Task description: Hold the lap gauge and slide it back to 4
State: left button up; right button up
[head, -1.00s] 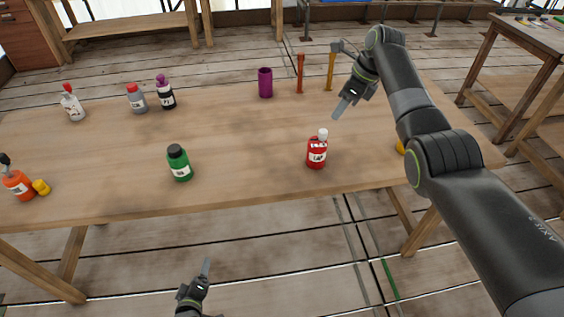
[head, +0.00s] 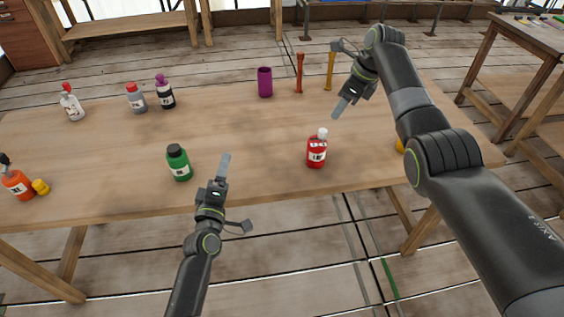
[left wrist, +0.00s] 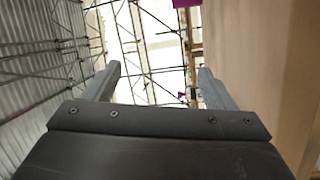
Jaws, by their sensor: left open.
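I cannot make out a lap gauge in either view. My left gripper (head: 222,172) is over the table's front edge, to the right of the green bottle (head: 179,163) in the head view. In the left wrist view its two fingers (left wrist: 160,82) stand apart with nothing between them. My right gripper (head: 348,102) hangs above the right part of the table, up and right of the red bottle (head: 316,150). It shows edge-on, so its opening is hidden.
The wooden table (head: 240,130) also holds a purple cup (head: 265,82), an orange stick (head: 299,74), a yellow stick (head: 330,70), a grey bottle (head: 137,99), a dark bottle (head: 165,94), a white bottle (head: 72,103) and an orange bottle (head: 18,184). The middle is clear.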

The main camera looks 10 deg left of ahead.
pick_arm(q)
jog(key=w+d+r+m+g+h, duration=0.25)
jog(key=w+d+m+h, duration=0.2)
jog(key=d+m, duration=0.55)
jog(key=m+g+h, duration=0.3)
jog(key=m+g, duration=0.2)
jog(key=m, duration=0.6)
send_near(317, 147)
jog(key=x, duration=0.4)
jog(key=a+f+x, duration=0.1)
jog(key=x, duration=0.8)
jog(key=shift+a+f, duration=0.2)
jog(key=shift+f, duration=0.05)
